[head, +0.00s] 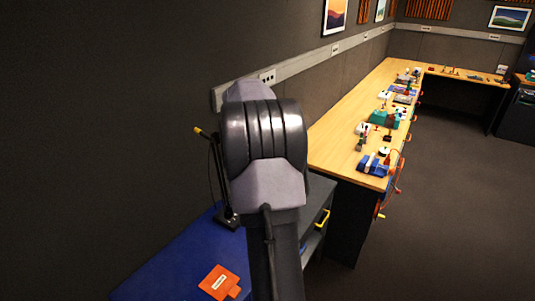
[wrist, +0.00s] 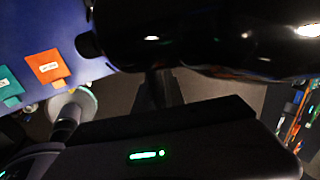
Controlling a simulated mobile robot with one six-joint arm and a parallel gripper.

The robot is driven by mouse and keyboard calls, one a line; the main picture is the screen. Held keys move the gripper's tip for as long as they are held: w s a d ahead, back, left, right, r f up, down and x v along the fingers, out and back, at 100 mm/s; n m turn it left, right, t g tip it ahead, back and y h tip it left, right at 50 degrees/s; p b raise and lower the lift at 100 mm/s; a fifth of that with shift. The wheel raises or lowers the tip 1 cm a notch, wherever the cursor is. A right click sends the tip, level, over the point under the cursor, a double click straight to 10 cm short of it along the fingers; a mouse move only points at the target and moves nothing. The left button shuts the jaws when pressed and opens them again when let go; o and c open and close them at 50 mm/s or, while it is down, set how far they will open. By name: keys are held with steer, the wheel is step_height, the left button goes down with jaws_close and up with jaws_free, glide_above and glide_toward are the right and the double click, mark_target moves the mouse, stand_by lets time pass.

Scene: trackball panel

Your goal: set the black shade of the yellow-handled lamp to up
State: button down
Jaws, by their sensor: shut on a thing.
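The lamp's black stand (head: 222,175) rises from a dark base on a blue surface in the head view. A yellow handle (head: 201,130) sticks out at its upper left. My arm hides the area to the right of the stand, and the shade cannot be made out in the head view. In the wrist view a large glossy black form, which looks like the black shade (wrist: 215,40), fills the top. My gripper (wrist: 160,82) reaches up to it and is shut on it. The grip itself is dark, and the shade's exact tilt cannot be told.
An orange card (head: 219,282) lies on the blue surface (head: 180,265); it also shows in the wrist view (wrist: 47,66), beside a teal card (wrist: 8,83). A pale cone-shaped thing (wrist: 72,103) is at lower left there. A long wooden bench (head: 345,135) with several devices stretches back right. Open floor lies right.

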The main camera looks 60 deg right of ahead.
steer(key=shift+f, duration=0.15)
stand_by(0.4)
steer(key=c, duration=1.4)
jaws_free()
steer(key=p+v, duration=0.2)
steer(key=v, duration=1.5)
steer(key=shift+r, duration=0.25)
steer(key=shift+a, duration=0.15)
